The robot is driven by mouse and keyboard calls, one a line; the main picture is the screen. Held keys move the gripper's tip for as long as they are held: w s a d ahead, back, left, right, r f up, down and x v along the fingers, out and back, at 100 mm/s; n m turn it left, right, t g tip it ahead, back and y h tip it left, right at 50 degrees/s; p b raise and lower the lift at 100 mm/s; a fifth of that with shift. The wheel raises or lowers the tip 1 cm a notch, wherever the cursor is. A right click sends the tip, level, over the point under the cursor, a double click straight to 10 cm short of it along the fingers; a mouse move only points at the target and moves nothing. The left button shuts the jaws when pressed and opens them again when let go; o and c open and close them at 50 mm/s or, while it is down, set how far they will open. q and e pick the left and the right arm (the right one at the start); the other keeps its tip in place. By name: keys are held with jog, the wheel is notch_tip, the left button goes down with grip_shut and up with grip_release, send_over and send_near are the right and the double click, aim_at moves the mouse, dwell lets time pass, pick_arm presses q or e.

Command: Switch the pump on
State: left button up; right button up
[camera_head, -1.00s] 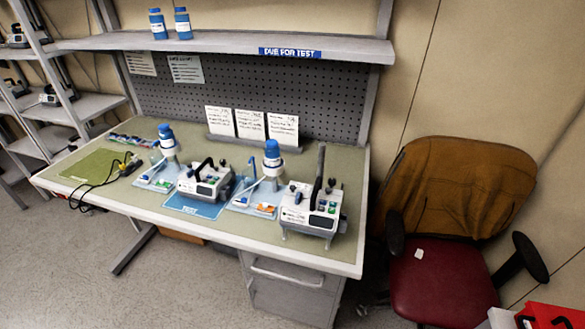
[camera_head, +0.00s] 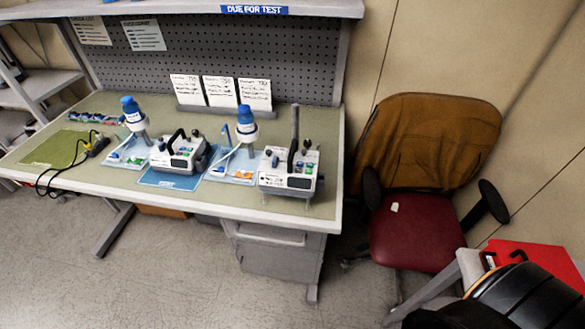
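Two white infusion pumps stand on the green-topped bench in the head view. One pump (camera_head: 178,155) with a black carry handle stands on the blue mat (camera_head: 172,181) marked TEST. The other pump (camera_head: 287,180) stands to its right, near the bench's front right corner, with a tall dark upright behind its front. Their small buttons and displays are too small to read, so I cannot tell whether either is on. No gripper shows. A dark rounded part of my own body seems to fill the lower right corner.
Blue-capped bottles (camera_head: 133,112) stand over small trays (camera_head: 232,168) beside the pumps. A black cable with a yellow connector (camera_head: 97,144) lies at the left by a green mat (camera_head: 58,149). A red chair (camera_head: 412,238) stands right of the bench. A red box (camera_head: 535,262) is at lower right. Floor in front is clear.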

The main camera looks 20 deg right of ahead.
grip_shut()
dwell(1.3)
